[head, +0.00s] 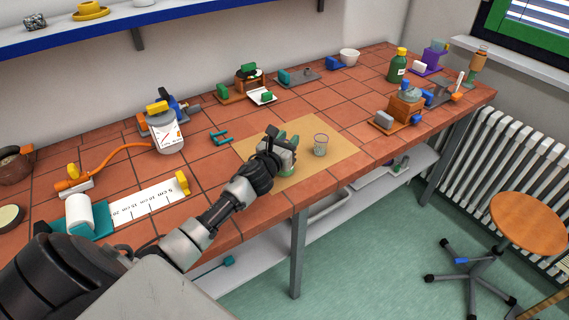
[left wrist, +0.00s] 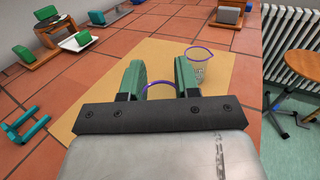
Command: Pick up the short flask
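My left gripper (head: 287,141) is over the tan mat (head: 330,167), its two green fingers apart. In the left wrist view, a purple curved rim (left wrist: 157,83) shows between the fingers (left wrist: 159,66), and the rest of that vessel is hidden by the gripper. In the head view, a greenish body (head: 288,172) shows just below the gripper and seems to be this vessel. I cannot tell whether the fingers touch it. A clear beaker (head: 320,145) with a purple rim stands upright to the right on the mat, also in the left wrist view (left wrist: 199,69). My right gripper is not in view.
A teal bracket (head: 221,138) lies left of the mat. Behind stand a green block holder (head: 247,83) and a white-labelled jar (head: 166,135). An orange-brown stand (head: 403,105) is at right. The bench's front edge runs close to the mat.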

